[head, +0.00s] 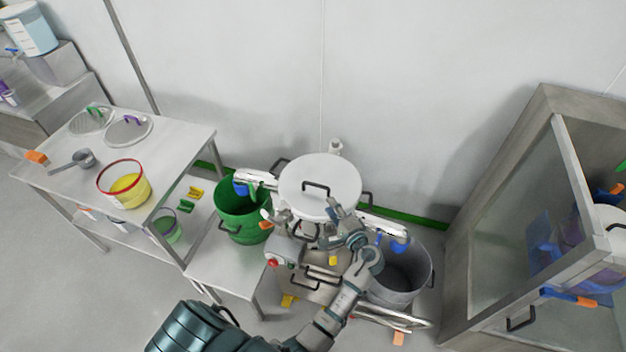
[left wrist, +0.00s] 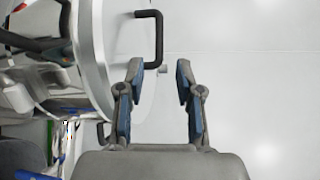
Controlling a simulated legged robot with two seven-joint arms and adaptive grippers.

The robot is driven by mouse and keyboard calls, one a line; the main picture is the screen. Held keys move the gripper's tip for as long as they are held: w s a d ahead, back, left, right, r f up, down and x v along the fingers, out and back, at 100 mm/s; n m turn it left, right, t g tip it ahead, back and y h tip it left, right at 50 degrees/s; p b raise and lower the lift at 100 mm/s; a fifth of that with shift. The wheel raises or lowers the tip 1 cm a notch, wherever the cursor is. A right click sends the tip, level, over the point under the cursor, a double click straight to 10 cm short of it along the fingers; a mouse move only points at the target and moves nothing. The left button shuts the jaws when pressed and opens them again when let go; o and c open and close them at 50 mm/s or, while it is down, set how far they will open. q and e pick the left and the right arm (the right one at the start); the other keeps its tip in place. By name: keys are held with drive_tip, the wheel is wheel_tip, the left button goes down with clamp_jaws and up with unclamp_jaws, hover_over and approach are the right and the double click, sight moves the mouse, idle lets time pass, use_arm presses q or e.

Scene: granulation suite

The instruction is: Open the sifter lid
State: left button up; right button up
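The sifter lid (head: 335,174) is a round white disc lying flat and shut on top of the sifter, in the middle of the head view. A dark lid handle (head: 316,185) stands up from it. My left gripper (head: 338,212) is at the lid's near right edge, a little short of the handle. In the left wrist view my left gripper (left wrist: 160,80) is open with nothing between its fingers. The handle (left wrist: 158,38) shows just beyond the fingertips, and the lid (left wrist: 95,45) is at the left. My right gripper is not in view.
A green bin (head: 238,215) stands left of the sifter and a grey bin (head: 405,275) right of it. A steel table (head: 180,135) at the left holds a yellow-filled bowl (head: 125,185) and a scoop (head: 83,158). A glass-fronted cabinet (head: 530,200) stands at the right.

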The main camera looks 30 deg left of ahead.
sight(315, 185)
use_arm(q)
drive_tip(key=x, duration=0.3)
drive_tip(key=b+x, duration=0.1)
drive_tip(key=x, duration=0.5)
drive_tip(key=shift+w+f, duration=0.15)
drive_tip(key=shift+f, duration=0.2)
drive_tip(key=b+x, duration=0.1)
drive_tip(key=x, duration=0.2)
drive_tip(key=shift+w+a+r+b, duration=0.1)
drive_tip(key=shift+w+a+b, duration=0.05)
drive_tip(key=shift+w+b, duration=0.15)
drive_tip(key=shift+w+a, duration=0.25)
drive_tip(key=shift+a, duration=0.15)
drive_tip(key=shift+w+a, duration=0.1)
drive_tip(key=shift+a, duration=0.2)
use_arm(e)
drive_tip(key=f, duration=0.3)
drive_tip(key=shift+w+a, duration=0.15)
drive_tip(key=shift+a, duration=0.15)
use_arm(q)
drive_tip(key=shift+a, duration=0.15)
drive_tip(key=c, duration=0.6)
clamp_jaws()
drive_tip(key=shift+f, duration=0.2)
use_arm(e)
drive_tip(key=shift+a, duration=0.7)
